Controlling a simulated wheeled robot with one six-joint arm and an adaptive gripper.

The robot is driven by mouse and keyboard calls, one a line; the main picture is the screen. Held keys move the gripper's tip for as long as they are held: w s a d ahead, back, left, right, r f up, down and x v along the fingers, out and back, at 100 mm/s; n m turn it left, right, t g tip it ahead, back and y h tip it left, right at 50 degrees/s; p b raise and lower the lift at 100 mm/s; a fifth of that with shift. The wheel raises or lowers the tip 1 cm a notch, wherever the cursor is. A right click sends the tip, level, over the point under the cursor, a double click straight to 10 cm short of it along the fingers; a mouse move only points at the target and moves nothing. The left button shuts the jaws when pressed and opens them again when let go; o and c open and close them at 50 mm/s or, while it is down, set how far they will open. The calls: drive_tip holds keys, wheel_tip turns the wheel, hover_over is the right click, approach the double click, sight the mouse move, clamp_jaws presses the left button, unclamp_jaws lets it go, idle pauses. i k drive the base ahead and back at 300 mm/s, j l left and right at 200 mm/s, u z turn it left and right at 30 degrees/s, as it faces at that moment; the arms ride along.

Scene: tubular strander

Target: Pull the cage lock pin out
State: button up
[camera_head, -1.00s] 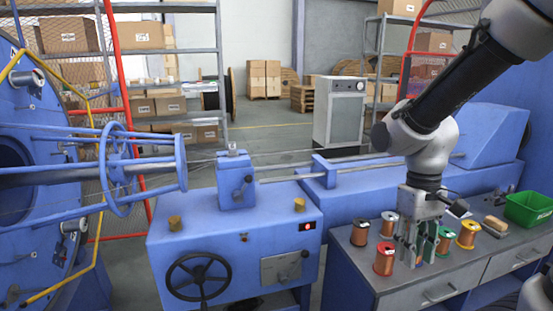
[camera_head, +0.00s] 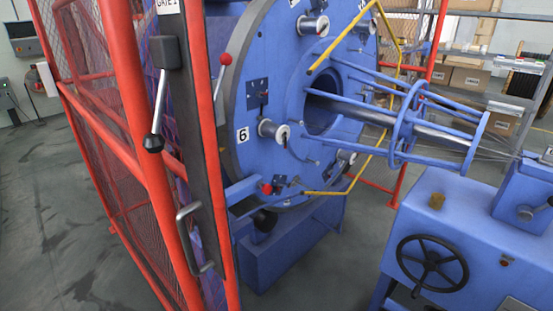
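The blue round cage disc (camera_head: 290,95) stands upright in the middle, with a plate marked 6 and several bobbins (camera_head: 270,130) on its face. A small red knob (camera_head: 266,188) sits on a blue bracket at the disc's lower left edge; it may be the lock pin, but I cannot tell for sure. A lever with a red ball (camera_head: 225,60) stands at the disc's upper left edge. My gripper is out of view.
A red mesh gate (camera_head: 135,150) with a black-knobbed handle (camera_head: 153,142) and a grey pull (camera_head: 190,238) stands at the left, partly before the disc. The blue machine box with a black handwheel (camera_head: 432,263) is at the right. The floor at far left is clear.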

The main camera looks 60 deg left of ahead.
sight(267, 189)
drive_tip(key=u, duration=2.4)
